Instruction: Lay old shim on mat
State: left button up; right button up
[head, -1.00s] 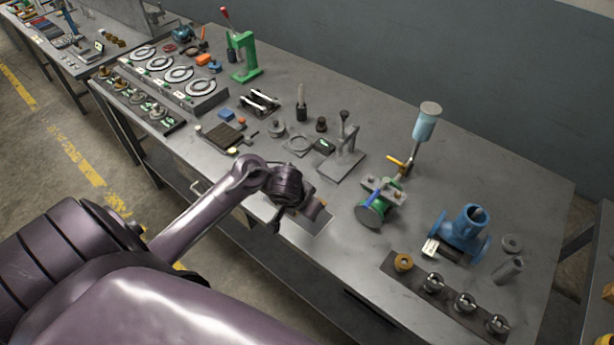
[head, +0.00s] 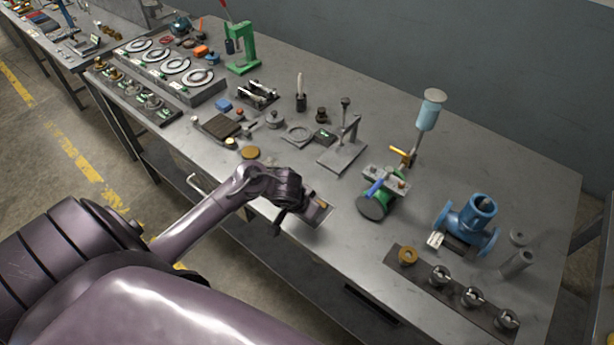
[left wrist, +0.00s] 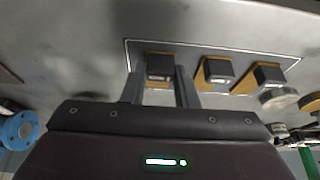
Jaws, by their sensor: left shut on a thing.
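My left gripper (left wrist: 160,86) is at the table's front edge, over a thin-outlined grey mat (left wrist: 205,50). It is shut on a small amber piece with a dark labelled face (left wrist: 159,68), apparently the old shim. Whether this piece touches the mat is unclear. Two similar amber-and-black pieces, one nearer (left wrist: 215,70) and one farther right (left wrist: 268,74), stand beside it on the mat. In the head view the wrist hides much of the mat (head: 314,222), and an amber bit (head: 322,204) shows beside the gripper. My right gripper is out of view.
A grey stand (head: 342,155) and a green clamp-like device (head: 376,203) stand behind and right of the mat. A blue flanged fitting (head: 480,212) is farther right, behind a dark rack (head: 455,290). An amber disc (head: 251,153) lies left near the front edge.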

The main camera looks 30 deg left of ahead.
pick_arm(q)
jog(key=o, duration=1.1)
jog(key=shift+c, duration=0.2)
jog(key=p+v, duration=0.2)
jog(key=v, duration=0.5)
jog(key=shift+s+r+p, duration=0.2)
jog(key=shift+r+p, duration=0.1)
jog(key=shift+p, duration=0.1)
